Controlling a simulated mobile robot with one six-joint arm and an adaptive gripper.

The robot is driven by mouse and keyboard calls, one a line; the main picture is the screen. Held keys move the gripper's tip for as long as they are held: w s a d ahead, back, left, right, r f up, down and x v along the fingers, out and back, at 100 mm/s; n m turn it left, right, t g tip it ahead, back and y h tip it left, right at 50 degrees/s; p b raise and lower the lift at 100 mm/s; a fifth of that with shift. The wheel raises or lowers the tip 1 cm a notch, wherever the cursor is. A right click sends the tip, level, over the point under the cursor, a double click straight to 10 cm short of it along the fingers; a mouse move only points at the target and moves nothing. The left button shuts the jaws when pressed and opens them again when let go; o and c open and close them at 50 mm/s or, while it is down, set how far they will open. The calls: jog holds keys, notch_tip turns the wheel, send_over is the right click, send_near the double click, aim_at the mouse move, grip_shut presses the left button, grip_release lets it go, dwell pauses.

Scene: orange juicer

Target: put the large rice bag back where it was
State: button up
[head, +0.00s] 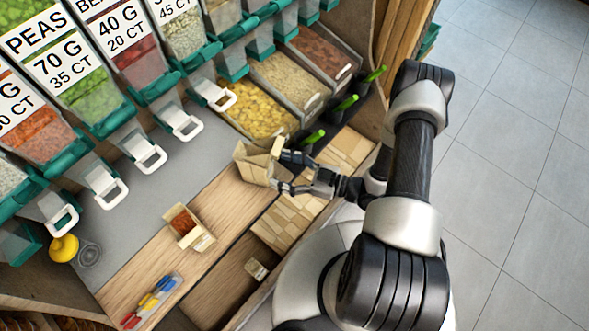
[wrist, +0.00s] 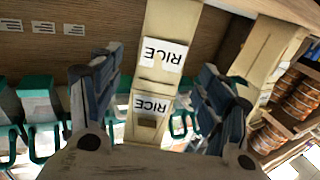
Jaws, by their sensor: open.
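A tan paper rice bag (head: 256,164) stands near the back of the wooden counter, in front of the yellow-grain bin, in the head view. My gripper (head: 281,172) is open, with one finger on each side of the bag's near end. In the wrist view, tan paper with upside-down RICE labels (wrist: 160,55) shows between the spread fingers (wrist: 160,68). A second RICE label (wrist: 150,104) shows lower down; I cannot tell whether it belongs to the same bag. Contact between the fingers and the bag cannot be made out.
Dispensers with white handles (head: 150,155) line the back. An open box with red contents (head: 183,222), coloured markers (head: 152,300) and a yellow funnel (head: 63,248) are to the left. Folded bags (head: 290,215) fill a nearby compartment. Green-handled scoops (head: 345,103) stand to the right.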

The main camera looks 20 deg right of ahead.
jog(key=w+d+r+g+h, duration=0.2)
jog(key=w+d+r+h, duration=0.3)
jog(key=w+d+h, duration=0.55)
jog(key=w+d+r+m+h, duration=0.1)
jog(key=d+r+m+h, duration=0.1)
jog(key=d+r, duration=0.35)
jog(key=w+d+r+m+h, duration=0.1)
jog(key=d+r+h, duration=0.15)
jog(key=r, duration=0.65)
jog(key=s+a+r+m+g+h, duration=0.1)
jog(key=s+a+r+m+h, duration=0.3)
jog(key=s+r, duration=0.8)
jog(key=s+a+r+m+g+y, duration=0.1)
jog(key=s+a+m+y, duration=0.1)
jog(key=s+a, duration=0.2)
jog(key=s+a+r+m+g+y, duration=0.1)
jog(key=s+a, duration=0.4)
jog(key=s, duration=0.6)
jog(key=shift+s+r+m+y, duration=0.3)
jog(key=shift+r+m+y, duration=0.2)
jog(key=shift+m, duration=0.2)
